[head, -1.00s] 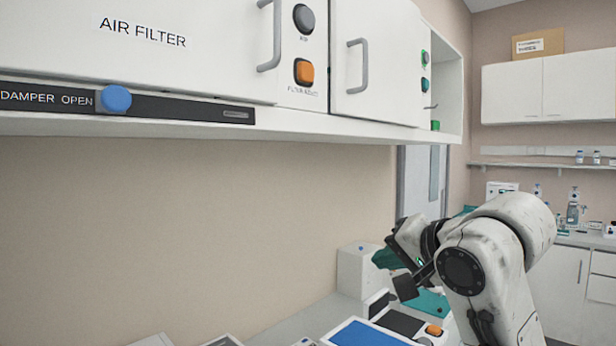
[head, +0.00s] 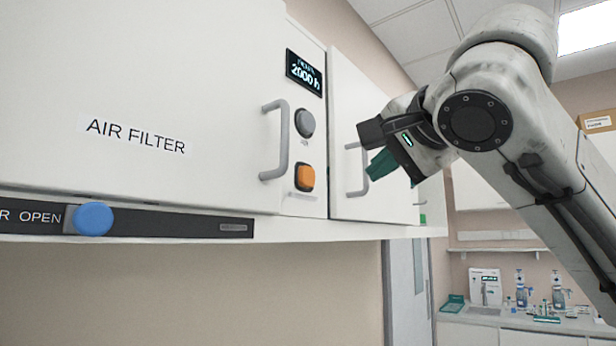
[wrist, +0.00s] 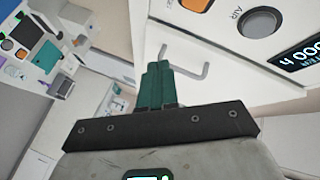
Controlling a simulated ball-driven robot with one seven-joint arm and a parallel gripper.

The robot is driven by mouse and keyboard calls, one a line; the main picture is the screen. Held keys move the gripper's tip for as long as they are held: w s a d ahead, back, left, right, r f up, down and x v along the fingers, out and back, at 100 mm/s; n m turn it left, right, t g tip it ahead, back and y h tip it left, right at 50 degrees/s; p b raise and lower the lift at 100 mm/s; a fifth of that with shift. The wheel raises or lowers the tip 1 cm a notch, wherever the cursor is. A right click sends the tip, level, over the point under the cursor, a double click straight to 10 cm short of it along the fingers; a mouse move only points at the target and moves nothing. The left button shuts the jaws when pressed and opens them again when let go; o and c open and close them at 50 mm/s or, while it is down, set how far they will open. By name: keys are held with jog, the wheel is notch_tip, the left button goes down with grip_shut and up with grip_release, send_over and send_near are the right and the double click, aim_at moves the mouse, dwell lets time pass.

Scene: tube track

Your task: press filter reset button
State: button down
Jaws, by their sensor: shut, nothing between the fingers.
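The orange square button (head: 305,177) sits on the narrow control panel right of the AIR FILTER door (head: 70,100). The small label under it is too blurred to read. In the wrist view the gripper (wrist: 156,66) is shut and empty. There the orange button (wrist: 197,4) is cut by the top edge, beside the grey button (wrist: 257,22).
A door handle (head: 276,140) sticks out just left of the panel. The second door's handle (head: 364,160) is close behind my fingers in the head view. A blue slider knob (head: 92,218) sits on the damper strip below. A counter with lab items (head: 520,300) is far right.

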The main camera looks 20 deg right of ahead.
aim_at(307, 177)
jog(key=shift+a+r, duration=0.1)
jog(key=shift+r, duration=0.2)
jog(key=w+a+p, duration=0.2)
jog(key=w+a, duration=0.3)
jog(key=w, duration=0.2)
jog(key=shift+p, duration=0.35)
jog(key=shift+w+a, duration=0.1)
jog(key=shift+a, duration=0.05)
dwell(2.0)
jog(key=shift+w+a, duration=0.15)
jog(key=shift+w, duration=0.1)
